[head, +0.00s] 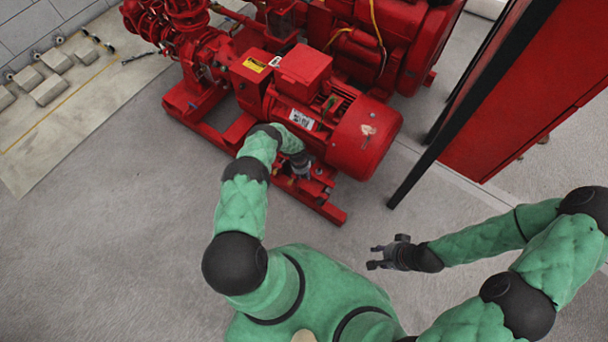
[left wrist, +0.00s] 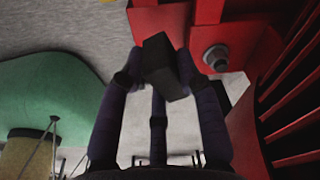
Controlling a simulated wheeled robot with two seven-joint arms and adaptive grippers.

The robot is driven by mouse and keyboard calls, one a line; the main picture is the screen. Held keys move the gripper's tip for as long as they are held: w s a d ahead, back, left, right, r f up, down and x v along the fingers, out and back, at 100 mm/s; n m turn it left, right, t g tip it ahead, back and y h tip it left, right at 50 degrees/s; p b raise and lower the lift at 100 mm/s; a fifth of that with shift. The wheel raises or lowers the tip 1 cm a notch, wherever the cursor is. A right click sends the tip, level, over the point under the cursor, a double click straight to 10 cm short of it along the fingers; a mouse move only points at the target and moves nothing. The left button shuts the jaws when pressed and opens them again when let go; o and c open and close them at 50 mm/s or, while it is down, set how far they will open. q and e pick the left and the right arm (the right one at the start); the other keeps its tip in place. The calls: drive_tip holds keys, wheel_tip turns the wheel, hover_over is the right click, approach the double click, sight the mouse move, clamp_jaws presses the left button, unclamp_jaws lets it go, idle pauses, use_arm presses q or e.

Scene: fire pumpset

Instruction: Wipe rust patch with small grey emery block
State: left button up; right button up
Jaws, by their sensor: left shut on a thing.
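A small dark grey block (left wrist: 163,62) sits between the fingertips of my left gripper (left wrist: 165,78) in the left wrist view. In the head view my left gripper (head: 300,165) is low beside the red motor, over its base frame, and the block cannot be made out there. A small pale, brownish patch (head: 368,130) shows on the red motor (head: 345,135); I cannot tell for sure that it is the rust patch. The left gripper is apart from this patch, to its left and lower in the picture. My right gripper (head: 374,258) is open and empty above the floor.
The red base frame (head: 325,208) has a bolt (left wrist: 215,57) close to the left gripper. A red cabinet with a dark post (head: 450,125) stands at the right. Several pale blocks (head: 48,88) lie at the far left. The grey floor (head: 110,240) at the left is clear.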

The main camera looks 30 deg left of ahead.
use_arm(q)
drive_tip(key=shift+r+p, duration=0.55)
drive_tip(key=shift+r, duration=0.95)
